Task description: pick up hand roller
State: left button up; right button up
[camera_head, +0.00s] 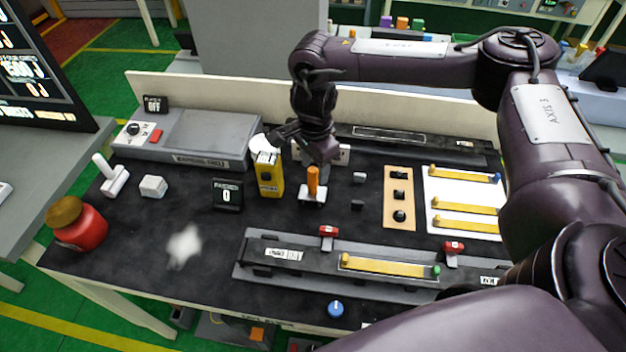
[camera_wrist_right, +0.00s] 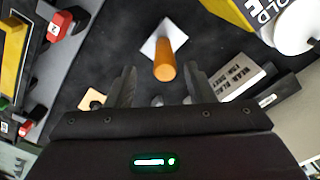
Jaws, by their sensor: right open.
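An upright tool with an orange handle (camera_head: 313,181) on a white base (camera_head: 313,197), which looks like the hand roller, stands on the dark bench top. In the right wrist view its orange handle (camera_wrist_right: 169,55) rises from the white square base toward the camera, ahead of the gap between my fingers. My right gripper (camera_wrist_right: 156,84) is open and empty, pointing down above the tool. In the head view the right wrist (camera_head: 314,125) hangs just above the handle, and its fingers are hard to make out. My left gripper is not in view.
A yellow box (camera_head: 270,180) with a white disc stands close left of the tool. A small black display (camera_head: 228,195) is further left. A fixture (camera_head: 300,270) with red clamps lies in front. A red jar (camera_head: 85,230) and a white-handled object (camera_head: 113,180) are at left.

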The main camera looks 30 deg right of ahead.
aim_at(313, 182)
jog(key=f, duration=0.1)
jog(key=f+p, duration=0.1)
jog(key=f, duration=0.1)
jog(key=f+p, duration=0.1)
jog(key=shift+w+f, duration=0.15)
jog(key=shift+w, duration=0.2)
jog(key=shift+f, duration=0.1)
jog(key=shift+c, duration=0.2)
jog(key=c, duration=0.5)
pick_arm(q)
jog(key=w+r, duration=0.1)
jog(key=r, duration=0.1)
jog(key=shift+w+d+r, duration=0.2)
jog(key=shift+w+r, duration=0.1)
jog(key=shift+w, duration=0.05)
pick_arm(e)
grip_shut()
